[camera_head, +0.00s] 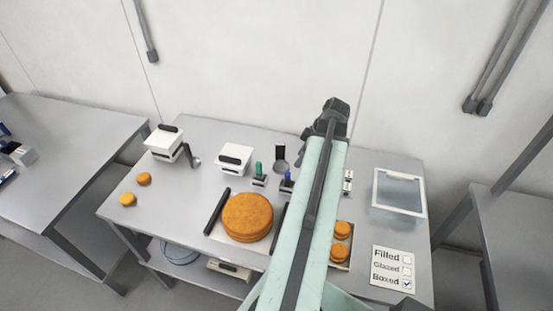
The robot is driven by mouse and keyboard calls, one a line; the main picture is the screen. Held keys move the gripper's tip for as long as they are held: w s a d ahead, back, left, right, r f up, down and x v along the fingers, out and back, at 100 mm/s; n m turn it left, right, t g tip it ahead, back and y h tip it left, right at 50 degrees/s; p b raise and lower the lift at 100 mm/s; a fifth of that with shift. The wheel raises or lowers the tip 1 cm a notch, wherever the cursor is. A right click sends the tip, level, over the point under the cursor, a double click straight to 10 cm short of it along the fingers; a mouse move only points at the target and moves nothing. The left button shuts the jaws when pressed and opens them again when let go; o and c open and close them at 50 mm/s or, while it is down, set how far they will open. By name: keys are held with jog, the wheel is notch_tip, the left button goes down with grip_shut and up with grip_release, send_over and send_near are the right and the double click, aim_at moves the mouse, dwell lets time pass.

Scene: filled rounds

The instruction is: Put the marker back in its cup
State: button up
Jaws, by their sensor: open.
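A small holder with a green-topped upright item (258,170), perhaps a marker, stands at the middle of the table. A similar holder with a blue-topped upright item (287,180) stands just right of it, close to my arm. I cannot tell which of these is the marker's cup. My gripper (336,105) is at the far end of my raised arm, in front of the wall and above the table's back edge. It is open, and I see nothing held in it. My arm hides part of the table's middle right.
The table holds a large round cake (247,216) between dark bars, two white lidded containers (235,158), small round cakes (341,230), and a clear-topped frame (399,194). A checklist card (393,269) has Boxed ticked. Other tables stand left and right.

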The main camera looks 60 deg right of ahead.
jog(key=w+a+f+m+g, duration=0.1)
jog(key=w+a+g, duration=0.2)
jog(key=w+a, duration=1.8)
jog(key=w+a+m, duration=0.1)
jog(key=w+a, duration=0.1)
jog(key=a, duration=1.3)
jog(key=w+a+m+g+h, duration=0.1)
jog(key=w+a, duration=0.2)
jog(key=a, duration=1.2)
jog(key=shift+w+a+f, duration=0.15)
jog(key=shift+a+f, duration=0.15)
jog(key=shift+f, duration=0.15)
notch_tip(320, 180, down, 12)
jog(key=b, duration=1.2)
jog(key=shift+f, duration=0.15)
